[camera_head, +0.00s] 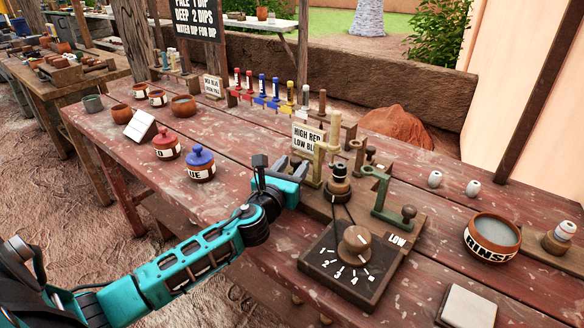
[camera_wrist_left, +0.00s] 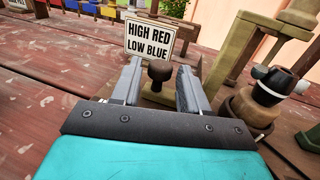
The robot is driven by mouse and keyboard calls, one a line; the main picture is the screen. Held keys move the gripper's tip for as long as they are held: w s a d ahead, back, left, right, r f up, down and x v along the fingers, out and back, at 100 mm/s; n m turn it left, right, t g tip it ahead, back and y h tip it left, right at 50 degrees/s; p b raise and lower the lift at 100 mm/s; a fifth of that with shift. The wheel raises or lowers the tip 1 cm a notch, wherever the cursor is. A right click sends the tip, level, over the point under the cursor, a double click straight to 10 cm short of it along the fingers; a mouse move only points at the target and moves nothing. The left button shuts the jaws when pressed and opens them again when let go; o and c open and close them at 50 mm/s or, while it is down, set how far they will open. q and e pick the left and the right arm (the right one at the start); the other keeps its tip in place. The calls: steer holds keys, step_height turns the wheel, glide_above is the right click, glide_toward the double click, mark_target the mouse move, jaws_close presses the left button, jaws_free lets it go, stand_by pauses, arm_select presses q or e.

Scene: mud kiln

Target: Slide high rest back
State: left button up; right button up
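The high rest is a tall olive-yellow stand (camera_head: 319,163) on a wooden board at the middle of the table; its post also shows in the left wrist view (camera_wrist_left: 238,50). A dark round knob (camera_wrist_left: 159,74) on an olive foot shows there between the fingers. My left gripper (camera_head: 291,166) is open at the near left side of the stand. In the left wrist view its fingertips (camera_wrist_left: 159,66) stand either side of the knob, with gaps visible. In the head view the gripper hides the knob. My right gripper is not in view.
A sign (camera_head: 306,138) reading high red, low blue stands behind the gripper. A green low rest (camera_head: 381,196) with a knob, a dark nozzle (camera_head: 338,185) and a dial box (camera_head: 345,262) are to the right. Red and blue lidded jars (camera_head: 200,165) stand left.

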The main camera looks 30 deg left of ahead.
arm_select(q)
jaws_close()
steer(key=shift+a, duration=0.1)
stand_by(0.3)
steer(key=a, duration=0.4)
steer(key=shift+w+a, duration=0.15)
steer(key=shift+w, duration=0.05)
steer(key=shift+r, duration=0.1)
steer(key=shift+o, duration=0.8)
jaws_free()
steer(key=shift+a, duration=0.1)
steer(key=shift+o, duration=0.4)
